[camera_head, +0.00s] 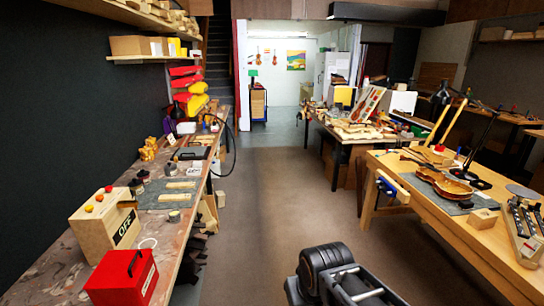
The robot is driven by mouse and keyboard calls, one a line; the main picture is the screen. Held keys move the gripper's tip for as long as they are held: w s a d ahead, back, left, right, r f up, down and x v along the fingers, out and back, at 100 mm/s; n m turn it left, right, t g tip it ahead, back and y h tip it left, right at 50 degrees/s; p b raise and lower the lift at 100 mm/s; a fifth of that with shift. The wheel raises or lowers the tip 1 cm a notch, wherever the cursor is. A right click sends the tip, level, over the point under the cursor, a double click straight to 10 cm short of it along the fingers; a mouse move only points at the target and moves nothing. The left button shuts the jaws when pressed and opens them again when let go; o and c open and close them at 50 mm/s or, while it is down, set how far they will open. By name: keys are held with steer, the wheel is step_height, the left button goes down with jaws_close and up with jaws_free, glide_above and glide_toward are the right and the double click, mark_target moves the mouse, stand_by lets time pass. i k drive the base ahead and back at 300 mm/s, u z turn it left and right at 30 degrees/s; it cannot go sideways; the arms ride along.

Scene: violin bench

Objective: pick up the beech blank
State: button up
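I cannot tell which piece is the beech blank. Two pale, flat wooden pieces lie on a grey mat on the left bench: an upper piece (180,185) and a lower piece (174,197). A small pale wooden block (484,219) sits on the right bench, beside the violin. My dark grey arm shows at the bottom edge, over the floor between the benches and apart from all these pieces. My gripper's fingers are not visible.
The left bench also holds a red box (122,278) and a wooden box marked OFF (105,220). The right bench (405,180) carries a violin (440,182), a lamp (487,140) and a blue vise (386,187). The brown floor (272,200) between the benches is clear.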

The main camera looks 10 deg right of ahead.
mark_target(481, 219)
steer(key=z, duration=0.25)
steer(key=i, duration=1.95)
steer(key=z, duration=1.5)
steer(key=i, duration=1.35)
steer(key=z, duration=1.25)
steer(key=i, duration=0.25)
